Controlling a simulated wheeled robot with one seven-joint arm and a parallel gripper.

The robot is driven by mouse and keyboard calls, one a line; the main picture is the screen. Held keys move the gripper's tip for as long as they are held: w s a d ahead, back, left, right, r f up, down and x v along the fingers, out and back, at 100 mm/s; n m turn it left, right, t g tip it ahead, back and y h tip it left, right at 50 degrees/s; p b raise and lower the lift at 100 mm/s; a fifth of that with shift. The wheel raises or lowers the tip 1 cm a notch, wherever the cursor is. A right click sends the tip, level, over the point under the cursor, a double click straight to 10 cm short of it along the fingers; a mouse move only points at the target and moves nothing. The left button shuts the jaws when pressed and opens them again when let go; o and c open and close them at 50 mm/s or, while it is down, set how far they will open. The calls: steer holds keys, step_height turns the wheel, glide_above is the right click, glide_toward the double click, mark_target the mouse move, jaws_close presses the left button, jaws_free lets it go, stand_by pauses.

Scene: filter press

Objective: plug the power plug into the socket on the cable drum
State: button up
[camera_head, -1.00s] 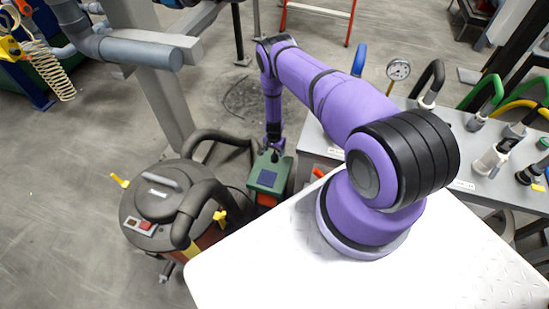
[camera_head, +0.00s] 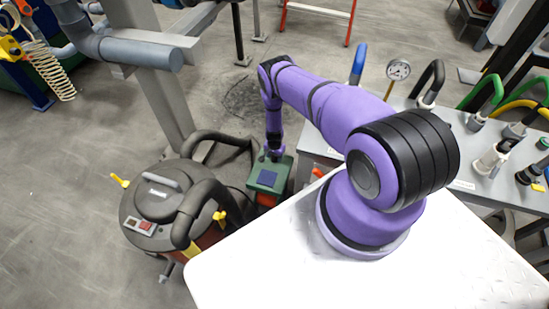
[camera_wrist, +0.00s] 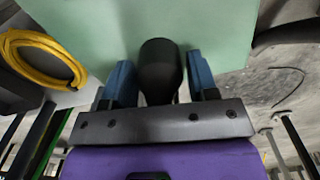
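In the head view my gripper (camera_head: 272,155) is low, at the far end of my arm, just above a green box (camera_head: 283,178) with a dark blue square panel on top. In the wrist view two blue fingers of my gripper (camera_wrist: 162,75) stand on either side of a dark rounded piece (camera_wrist: 160,65), perhaps the power plug. It reaches past the fingertips, in front of a pale green surface (camera_wrist: 95,30). Thin gaps seem to show beside it, so I cannot tell whether the fingers grip it. No socket opening or clear cable drum shows.
A dark round machine (camera_head: 160,205) with thick black hoses stands left of the green box. A grey table (camera_head: 465,150) with coloured hose ends and a gauge (camera_head: 398,69) is at the right. A grey post (camera_head: 165,100) stands behind the machine. Open floor lies farther left.

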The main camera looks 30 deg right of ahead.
steer(key=c, duration=0.5)
steer(key=shift+o, duration=0.2)
steer(key=shift+r, duration=0.1)
steer(key=shift+r, duration=0.45)
steer(key=r, duration=0.2)
steer(key=shift+w+a+r, duration=0.1)
steer(key=shift+a+r, duration=0.15)
steer(key=shift+r, duration=0.1)
steer(key=w+a, duration=0.3)
steer(key=a, duration=0.4)
steer(key=w+a+r, duration=0.1)
steer(key=w+a, duration=0.1)
steer(key=a, duration=0.5)
steer(key=shift+w+a, duration=0.2)
steer(key=shift+w, duration=0.2)
steer(key=shift+r, duration=0.1)
